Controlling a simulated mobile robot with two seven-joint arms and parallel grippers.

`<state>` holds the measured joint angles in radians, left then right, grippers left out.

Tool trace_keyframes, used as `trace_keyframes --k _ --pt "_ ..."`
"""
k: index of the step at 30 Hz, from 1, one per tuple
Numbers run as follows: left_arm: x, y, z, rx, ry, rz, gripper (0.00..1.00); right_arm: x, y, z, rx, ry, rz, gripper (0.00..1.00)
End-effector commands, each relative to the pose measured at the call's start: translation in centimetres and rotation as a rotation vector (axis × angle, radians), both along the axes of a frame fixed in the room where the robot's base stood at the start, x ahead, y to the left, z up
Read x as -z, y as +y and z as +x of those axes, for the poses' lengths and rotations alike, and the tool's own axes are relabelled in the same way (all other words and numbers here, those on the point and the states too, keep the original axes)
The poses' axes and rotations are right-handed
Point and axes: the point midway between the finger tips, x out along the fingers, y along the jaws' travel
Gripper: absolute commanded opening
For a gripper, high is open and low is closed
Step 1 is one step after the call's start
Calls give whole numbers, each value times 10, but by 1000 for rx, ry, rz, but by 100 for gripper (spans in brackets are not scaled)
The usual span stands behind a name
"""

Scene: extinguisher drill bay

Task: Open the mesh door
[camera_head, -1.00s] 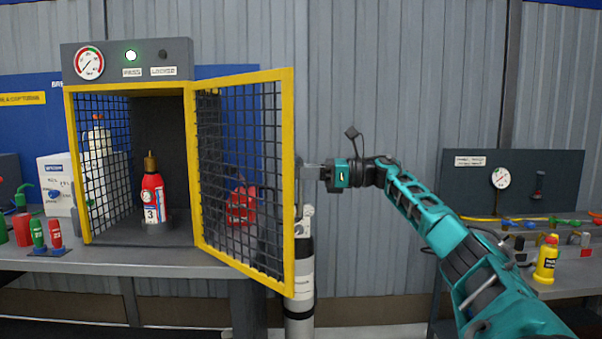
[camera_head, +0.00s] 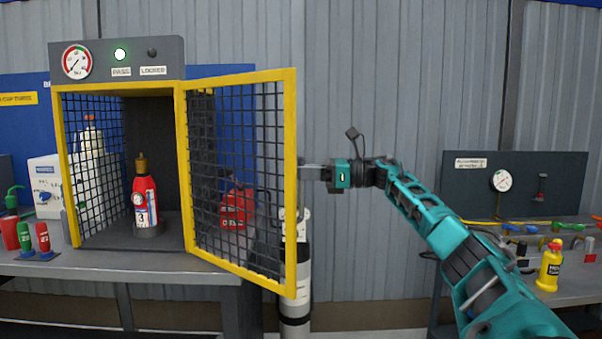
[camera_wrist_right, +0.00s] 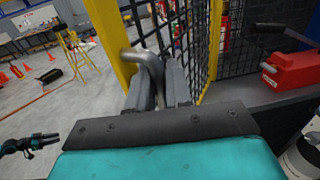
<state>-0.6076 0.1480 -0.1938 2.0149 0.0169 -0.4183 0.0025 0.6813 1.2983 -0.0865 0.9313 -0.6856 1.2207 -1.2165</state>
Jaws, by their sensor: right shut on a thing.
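The yellow-framed mesh door (camera_head: 291,180) stands swung wide open on the right side of the grey cabinet (camera_head: 118,60). My right gripper (camera_head: 312,172) is at the door's free edge. In the right wrist view my right gripper (camera_wrist_right: 160,92) is shut on the bent metal door handle (camera_wrist_right: 148,62), beside the yellow frame and black mesh. A red extinguisher cylinder (camera_head: 145,200) with a brass top stands upright inside the cabinet. My left gripper is not in view in the head view.
A bench (camera_head: 125,268) carries the cabinet, with small red and green cylinders at its left. A red object (camera_head: 237,207) shows through the mesh. A white cylinder (camera_head: 296,270) stands behind the door's lower edge. A second bench with a yellow bottle (camera_head: 549,265) is at right.

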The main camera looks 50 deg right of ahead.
Motion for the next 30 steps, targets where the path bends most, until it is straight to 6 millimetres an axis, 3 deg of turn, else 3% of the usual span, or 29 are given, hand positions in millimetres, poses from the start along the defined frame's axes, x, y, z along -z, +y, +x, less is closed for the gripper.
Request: trace_keyframes --k 2,3,7,17,23,30 --pt "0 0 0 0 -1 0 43 1 0 0 0 4 -3 0" --pt "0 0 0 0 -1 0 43 1 0 0 0 5 -3 21" --pt "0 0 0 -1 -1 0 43 1 0 0 0 4 -3 34" --pt "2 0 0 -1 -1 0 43 2 -3 -4 0 3 -2 34" --pt "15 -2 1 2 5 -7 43 7 -21 -31 4 7 -4 34" --pt "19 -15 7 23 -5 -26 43 5 -50 -76 4 4 -3 34"
